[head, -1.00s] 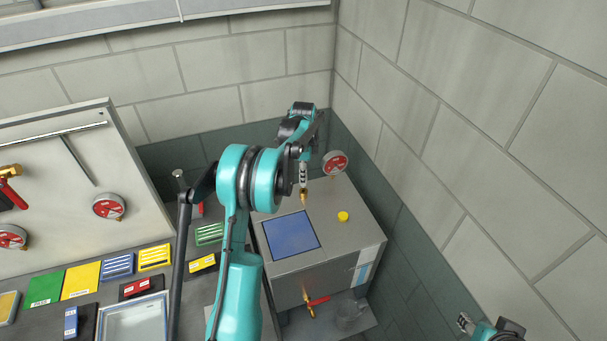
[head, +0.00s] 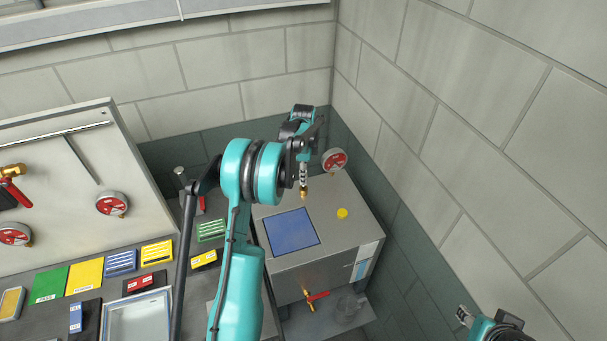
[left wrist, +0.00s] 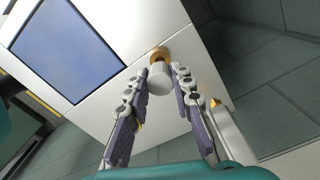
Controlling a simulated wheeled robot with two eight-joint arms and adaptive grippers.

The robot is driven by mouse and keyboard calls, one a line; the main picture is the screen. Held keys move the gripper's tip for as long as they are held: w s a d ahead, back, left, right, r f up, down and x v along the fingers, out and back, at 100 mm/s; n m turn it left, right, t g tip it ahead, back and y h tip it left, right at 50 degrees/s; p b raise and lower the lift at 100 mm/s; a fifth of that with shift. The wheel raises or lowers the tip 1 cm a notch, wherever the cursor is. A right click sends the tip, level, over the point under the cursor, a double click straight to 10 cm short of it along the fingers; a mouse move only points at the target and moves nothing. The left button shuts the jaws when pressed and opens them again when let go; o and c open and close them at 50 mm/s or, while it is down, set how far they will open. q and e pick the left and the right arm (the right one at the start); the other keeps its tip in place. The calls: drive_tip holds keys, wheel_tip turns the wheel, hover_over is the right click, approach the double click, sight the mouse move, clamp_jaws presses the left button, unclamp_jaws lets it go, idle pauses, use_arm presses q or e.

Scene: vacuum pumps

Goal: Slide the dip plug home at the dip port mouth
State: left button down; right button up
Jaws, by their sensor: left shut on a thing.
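The dip plug (left wrist: 159,77) is a pale cylinder between the fingertips of my left gripper (left wrist: 163,74) in the left wrist view. A brass ring (left wrist: 160,53) shows just beyond it. In the head view my left gripper (head: 303,178) points down over the top of the grey pump box (head: 275,264), shut on the plug, with a brass tip (head: 304,194) below the fingers. The dip port mouth is not clearly visible, and I cannot tell how far in the plug sits. My right gripper (head: 464,316) is at the bottom right, away from the pump; its opening is unclear.
A blue panel (head: 292,230), a yellow cap (head: 342,213) and a red-faced gauge (head: 334,161) are on the pump top. A red-handled tap (head: 316,296) sticks out in front. Walls close in behind and right. Cards and a tray (head: 137,318) lie to the left.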

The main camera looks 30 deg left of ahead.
use_arm(q)
drive_tip(key=shift+b, duration=0.3)
drive_tip(key=shift+f+b, duration=1.45)
drive_tip(key=shift+f, duration=0.25)
drive_tip(key=shift+f, duration=0.2)
drive_tip(key=c, duration=1.2)
unclamp_jaws()
drive_tip(key=shift+r, duration=0.1)
wheel_tip(320, 180, up, 12)
drive_tip(key=shift+f, duration=0.1)
